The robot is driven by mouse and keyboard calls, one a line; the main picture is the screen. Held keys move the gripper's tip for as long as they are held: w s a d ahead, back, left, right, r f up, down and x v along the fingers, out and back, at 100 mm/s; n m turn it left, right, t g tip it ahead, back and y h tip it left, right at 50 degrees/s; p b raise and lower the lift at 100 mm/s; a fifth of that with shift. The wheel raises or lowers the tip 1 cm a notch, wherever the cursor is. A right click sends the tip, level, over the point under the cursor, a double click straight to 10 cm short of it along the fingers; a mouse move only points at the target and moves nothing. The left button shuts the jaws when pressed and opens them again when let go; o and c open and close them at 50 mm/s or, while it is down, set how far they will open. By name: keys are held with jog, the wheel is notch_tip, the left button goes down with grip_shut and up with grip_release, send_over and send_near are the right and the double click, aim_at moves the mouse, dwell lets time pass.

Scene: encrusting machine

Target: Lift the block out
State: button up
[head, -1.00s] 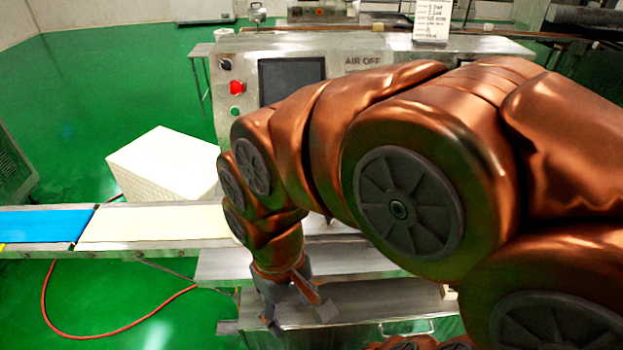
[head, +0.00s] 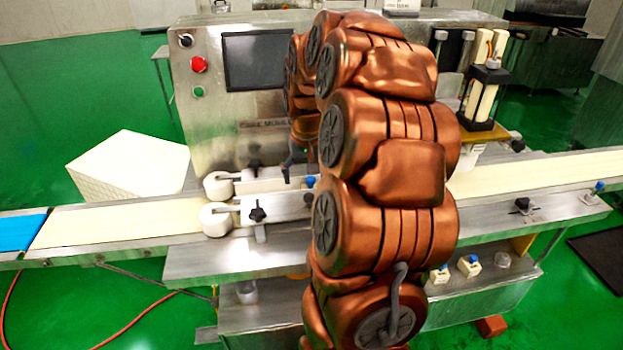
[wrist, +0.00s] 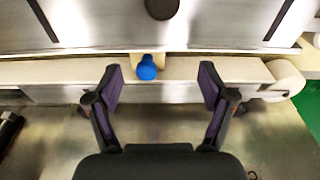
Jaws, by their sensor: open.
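A small pale block (wrist: 138,59) with a round blue knob (wrist: 147,69) shows in the wrist view, set at the light rail below a metal panel. In the head view a bit of blue knob (head: 310,182) shows beside my arm at the machine's guide rails. The pale part is mostly hidden there. My gripper (wrist: 161,72) is open and empty, its two fingers spread to the left and right of the knob, which lies nearer the left finger. I see no contact. In the head view my gripper (head: 291,166) is dark and partly hidden by my arm.
A metal machine with a screen (head: 262,60) and red button (head: 199,64) stands behind. White rollers (head: 216,204) and a pale conveyor belt (head: 130,222) lie left. Two blue-knobbed pale blocks (head: 440,274) (head: 469,265) sit on the lower shelf, right. A column unit (head: 486,95) stands right.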

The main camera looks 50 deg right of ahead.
aim_at(310, 177)
jog(key=shift+d+f, duration=0.2)
jog(key=shift+d, duration=0.35)
jog(key=shift+d+f, duration=0.15)
jog(key=shift+d, duration=0.4)
jog(key=shift+f, duration=0.15)
jog(key=shift+w+d+f+p, duration=0.1)
jog(key=shift+w+f+p, duration=0.05)
jog(key=shift+f, duration=1.1)
jog(key=shift+w+d+f+p, duration=0.1)
jog(key=shift+w+f+p, duration=0.05)
jog(key=shift+f, duration=1.05)
jog(key=shift+w+d+f+p, duration=0.1)
jog(key=shift+w+f+p, duration=0.05)
jog(key=shift+f, duration=1.1)
jog(key=c, duration=1.4)
jog(key=shift+r+p, duration=0.8)
jog(key=shift+r, duration=3.75)
